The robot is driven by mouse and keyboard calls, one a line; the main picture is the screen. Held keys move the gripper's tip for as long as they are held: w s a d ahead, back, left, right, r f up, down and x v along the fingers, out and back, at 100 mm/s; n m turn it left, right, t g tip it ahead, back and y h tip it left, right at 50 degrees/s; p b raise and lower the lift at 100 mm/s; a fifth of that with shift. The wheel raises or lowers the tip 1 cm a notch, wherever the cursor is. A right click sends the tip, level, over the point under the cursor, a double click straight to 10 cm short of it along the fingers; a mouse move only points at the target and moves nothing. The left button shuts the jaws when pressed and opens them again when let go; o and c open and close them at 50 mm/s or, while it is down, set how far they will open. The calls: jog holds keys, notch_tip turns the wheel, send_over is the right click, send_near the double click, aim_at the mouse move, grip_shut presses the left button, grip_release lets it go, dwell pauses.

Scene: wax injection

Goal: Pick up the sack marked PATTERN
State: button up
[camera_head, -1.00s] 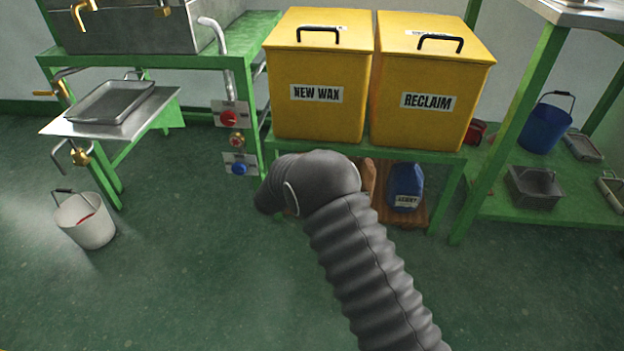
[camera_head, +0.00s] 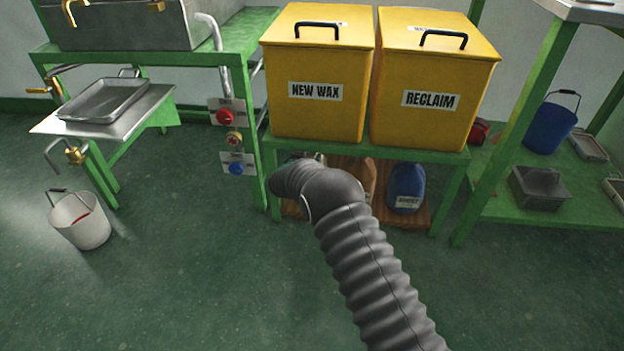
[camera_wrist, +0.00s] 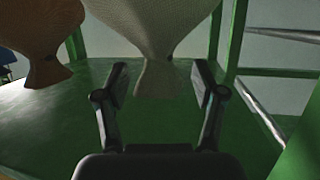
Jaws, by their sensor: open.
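In the wrist view my gripper (camera_wrist: 160,82) is open. Its two fingers stand on either side of the narrow neck of a pale beige sack (camera_wrist: 152,28), with a gap at each side. I cannot tell how deep the neck lies between the fingers. No marking shows on this sack, so I cannot read whether it is PATTERN. A brown sack (camera_wrist: 40,35) is to its left. In the head view my dark ribbed arm hides the gripper and most of the left end of the low rack. A brown sack (camera_head: 369,178) shows partly beside the arm.
Yellow NEW WAX (camera_head: 315,115) and RECLAIM (camera_head: 430,122) bins sit on the green stand (camera_head: 400,152) above. Floor in front is clear.

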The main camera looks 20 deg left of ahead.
aim_at(309, 154)
jog(key=shift+b+x, duration=0.35)
jog(key=shift+x, duration=1.8)
jog(key=shift+d, duration=0.1)
grip_shut()
jog(key=shift+r, duration=0.15)
